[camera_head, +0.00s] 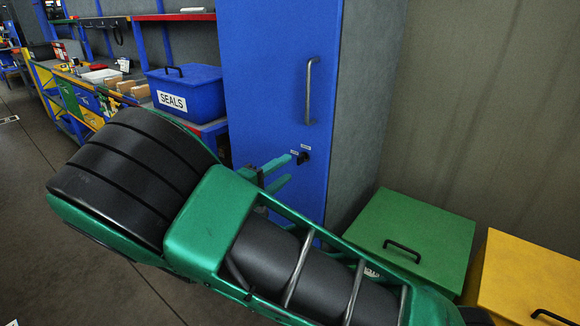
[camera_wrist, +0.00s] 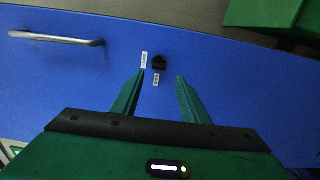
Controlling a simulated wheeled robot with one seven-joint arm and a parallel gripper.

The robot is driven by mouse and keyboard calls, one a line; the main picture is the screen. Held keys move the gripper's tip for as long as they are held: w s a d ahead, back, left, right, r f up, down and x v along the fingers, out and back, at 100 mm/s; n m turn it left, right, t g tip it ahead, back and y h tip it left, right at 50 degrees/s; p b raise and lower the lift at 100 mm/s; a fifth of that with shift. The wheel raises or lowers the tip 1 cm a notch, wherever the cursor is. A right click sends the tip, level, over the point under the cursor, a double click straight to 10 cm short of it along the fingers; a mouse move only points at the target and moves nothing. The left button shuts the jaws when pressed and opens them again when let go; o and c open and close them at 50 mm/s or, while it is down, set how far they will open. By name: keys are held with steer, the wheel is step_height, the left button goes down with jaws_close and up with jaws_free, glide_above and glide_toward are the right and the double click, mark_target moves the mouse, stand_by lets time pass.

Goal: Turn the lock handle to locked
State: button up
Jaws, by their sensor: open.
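The lock handle (camera_head: 303,157) is a small black knob on the blue cabinet door (camera_head: 275,70), below the long metal door pull (camera_head: 309,92). Small white labels sit beside it. In the wrist view the lock handle (camera_wrist: 159,63) lies just beyond my fingertips, roughly between their lines, with one label to its left and one below. The label text is too small to read. My gripper (camera_head: 280,170) is green and open, its two fingers pointing at the door near the handle. In the wrist view my gripper (camera_wrist: 160,76) is empty and apart from the handle.
A green box (camera_head: 420,230) and a yellow box (camera_head: 530,270), each with a black handle, stand right of the cabinet. A blue bin labelled SEALS (camera_head: 188,92) sits on the shelving to the left.

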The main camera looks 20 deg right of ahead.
steer(key=shift+v, duration=2.7)
steer(key=shift+w, duration=0.1)
steer(key=s+d+f+m+g+y, duration=0.1)
steer(key=s+d+m+g+y, duration=0.2)
steer(key=d, duration=0.5)
steer(key=s+d+f+m+g+y, duration=0.1)
steer(key=s+d+f+m+g, duration=0.2)
steer(key=d, duration=0.6)
steer(key=s+d+m+g+y, duration=0.1)
steer(key=s+d+m+g, duration=0.15)
steer(key=d+g, duration=0.4)
steer(key=s+d+r+m+t+y, duration=0.1)
steer(key=s+y, duration=0.4)
steer(key=s, duration=0.7)
steer(key=s+d+r+m+t+y, duration=0.1)
steer(key=s+m+y, duration=0.3)
steer(key=s, duration=0.9)
steer(key=shift+d+r+y, duration=0.4)
steer(key=shift+d+r, duration=0.35)
steer(key=shift+r, duration=0.1)
